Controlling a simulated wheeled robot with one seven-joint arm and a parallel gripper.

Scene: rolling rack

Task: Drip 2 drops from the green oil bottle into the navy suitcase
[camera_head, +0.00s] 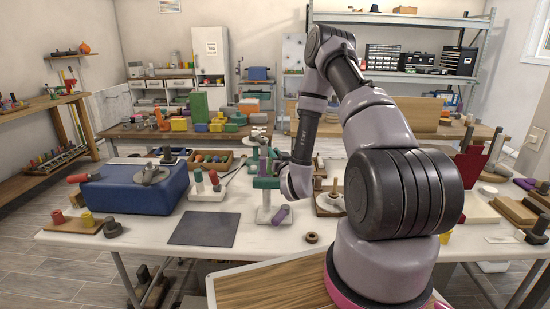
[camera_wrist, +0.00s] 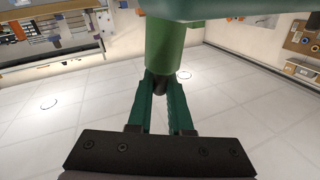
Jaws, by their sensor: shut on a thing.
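My gripper (camera_wrist: 160,85) is shut on a green cylinder (camera_wrist: 166,45), which I take to be the green oil bottle, in the wrist view. Its dark green fingers clasp the lower end of the cylinder, and a wider green shape lies above it at the top edge. In the head view my gripper (camera_head: 267,183) is above the middle of the white table, right of the navy suitcase. The bottle's outline there is hard to separate from the green parts nearby. The navy suitcase (camera_head: 130,196) lies at the table's left, with a grey round thing on top. I cannot see inside it.
A dark grey mat (camera_head: 205,229) lies flat between suitcase and gripper. A white block with pegs (camera_head: 208,190) stands behind it. A wooden peg board (camera_head: 78,222) is in front of the suitcase. The front middle of the table is mostly clear.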

